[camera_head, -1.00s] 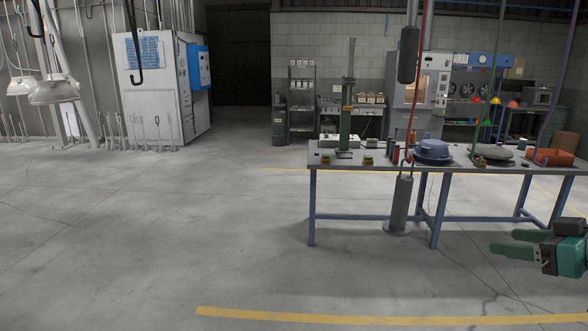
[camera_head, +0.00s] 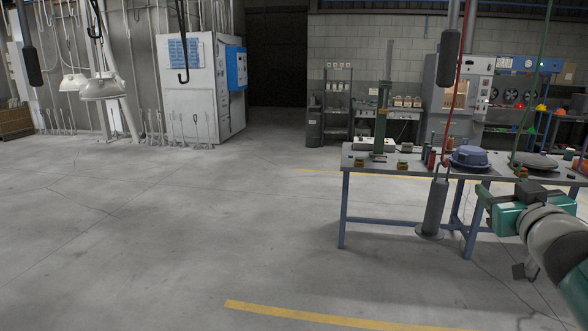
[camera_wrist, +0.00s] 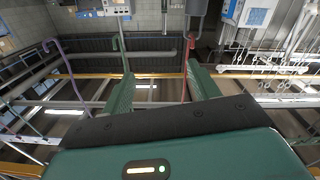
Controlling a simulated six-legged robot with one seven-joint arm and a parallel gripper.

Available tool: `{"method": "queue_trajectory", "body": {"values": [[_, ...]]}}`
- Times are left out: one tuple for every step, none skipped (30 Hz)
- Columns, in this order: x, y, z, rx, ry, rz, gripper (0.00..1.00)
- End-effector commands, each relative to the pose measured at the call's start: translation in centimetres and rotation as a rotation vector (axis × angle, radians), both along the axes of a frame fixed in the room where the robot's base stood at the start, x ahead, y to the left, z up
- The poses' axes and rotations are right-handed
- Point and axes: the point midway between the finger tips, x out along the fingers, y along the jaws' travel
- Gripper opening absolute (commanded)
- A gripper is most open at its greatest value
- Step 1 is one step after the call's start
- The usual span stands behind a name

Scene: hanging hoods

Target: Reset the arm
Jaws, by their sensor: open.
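My gripper (camera_head: 484,195) is at the lower right of the head view, in front of the workbench (camera_head: 348,190) in the picture. Its green body and the pale arm behind it come in from the right edge. In the wrist view my gripper (camera_wrist: 162,84) shows two green fingers spread well apart with nothing between them. In the head view the fingers are small and partly hidden by the gripper body. I cannot tell how far the gripper is from the bench.
The bench holds a blue round part (camera_head: 470,157) and a green upright stand (camera_head: 382,115). A grey cylinder (camera_head: 436,205) hangs before it. Hood-shaped lamps (camera_head: 107,89) hang at left, near a grey cabinet (camera_head: 195,90). The floor at left and centre is clear.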

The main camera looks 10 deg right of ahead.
Motion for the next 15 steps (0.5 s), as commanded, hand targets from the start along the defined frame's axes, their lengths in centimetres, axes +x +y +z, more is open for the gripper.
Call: {"method": "queue_trajectory", "body": {"values": [[0.1,1.4,-0.7,0.027,0.018,-0.035,0.60],[0.0,1.9,-1.4,0.043,0.037,-0.060,0.60],[-0.2,2.9,-2.3,0.068,0.070,-0.089,0.60],[-0.4,3.6,-3.2,0.088,0.099,-0.107,0.60],[-0.6,4.4,-4.2,0.109,0.132,-0.123,0.60],[-1.0,5.7,-5.6,0.136,0.182,-0.136,0.60],[-1.4,6.7,-6.7,0.158,0.224,-0.143,0.60],[-1.8,7.8,-7.9,0.178,0.271,-0.146,0.60],[-2.4,9.4,-9.5,0.205,0.338,-0.144,0.60],[-3.0,10.7,-10.8,0.224,0.391,-0.137,0.60],[-3.6,12.1,-12.1,0.243,0.446,-0.126,0.60],[-4.6,14.0,-13.8,0.266,0.525,-0.106,0.60],[-5.4,15.4,-15.1,0.281,0.585,-0.087,0.60],[-6.3,16.9,-16.3,0.294,0.643,-0.064,0.60],[-7.4,18.7,-17.7,0.310,0.716,-0.031,0.60]]}}
